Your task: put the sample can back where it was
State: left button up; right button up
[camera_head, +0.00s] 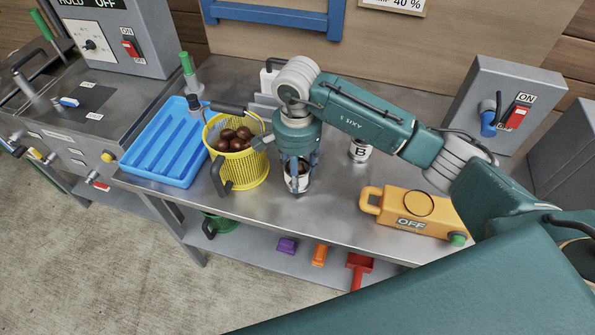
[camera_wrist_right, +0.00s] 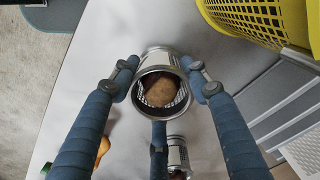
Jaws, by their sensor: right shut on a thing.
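My right gripper (camera_head: 299,176) points down over the steel table and is shut on a small metal can (camera_head: 297,184). In the right wrist view the can (camera_wrist_right: 160,70) sits between the blue fingers, with a brown lump, seemingly a chestnut, inside. I cannot tell whether its base touches the table. A second can marked B (camera_head: 360,151) stands behind and right of the gripper; a can also shows low in the wrist view (camera_wrist_right: 178,153). Any letter on the held can is hidden by the fingers. My left gripper is out of view.
A yellow basket of chestnuts (camera_head: 236,170) stands just left of the gripper. A blue tray (camera_head: 165,155) lies beyond it. An orange box marked OFF (camera_head: 412,212) sits at right. A grey switch box (camera_head: 505,105) stands at the back right. The table front between basket and box is clear.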

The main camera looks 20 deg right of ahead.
jog(key=shift+f, duration=0.5)
jog(key=shift+f, duration=0.2)
jog(key=o, duration=1.2)
